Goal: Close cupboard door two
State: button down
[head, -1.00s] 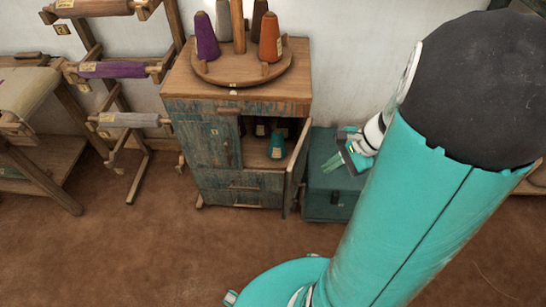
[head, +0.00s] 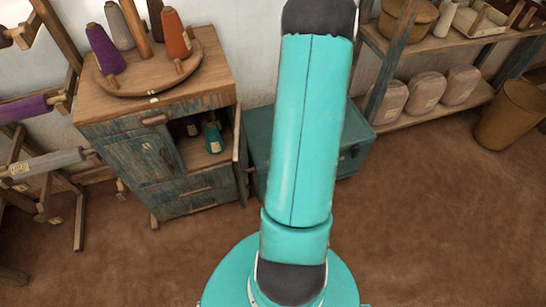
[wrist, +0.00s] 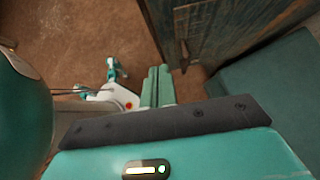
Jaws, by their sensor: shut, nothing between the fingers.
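The wooden cupboard (head: 164,113) with weathered blue-grey fronts stands at the left in the head view. Its left door (head: 143,157) is shut. Its right door (head: 240,160) stands open, seen nearly edge-on, pointing out from the front. I cannot read which door bears the number two. In the wrist view my gripper (wrist: 158,72) shows two teal fingers close together, shut and empty. A weathered wooden panel (wrist: 235,32) with a handle lies just right of the fingertips, apparently part of the cupboard. In the head view my gripper is hidden behind my arm.
A teal cone (head: 212,138) stands inside the open compartment. Thread cones stand on a round wooden stand (head: 150,82) on top. A teal chest (head: 352,150) sits right of the cupboard. Shelves (head: 440,112) with sacks stand at the right. The brown floor in front is clear.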

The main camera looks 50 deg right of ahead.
aim_at(240, 173)
jog(key=w+a+f, duration=0.1)
jog(key=w, duration=0.1)
jog(key=w+a+f, duration=0.1)
jog(key=w+a, duration=0.1)
jog(key=w+a+f, duration=0.1)
jog(key=w, duration=0.1)
jog(key=shift+a+f, duration=0.2)
jog(key=shift+a, duration=0.15)
jog(key=shift+w+a, duration=0.1)
jog(key=shift+w, duration=0.1)
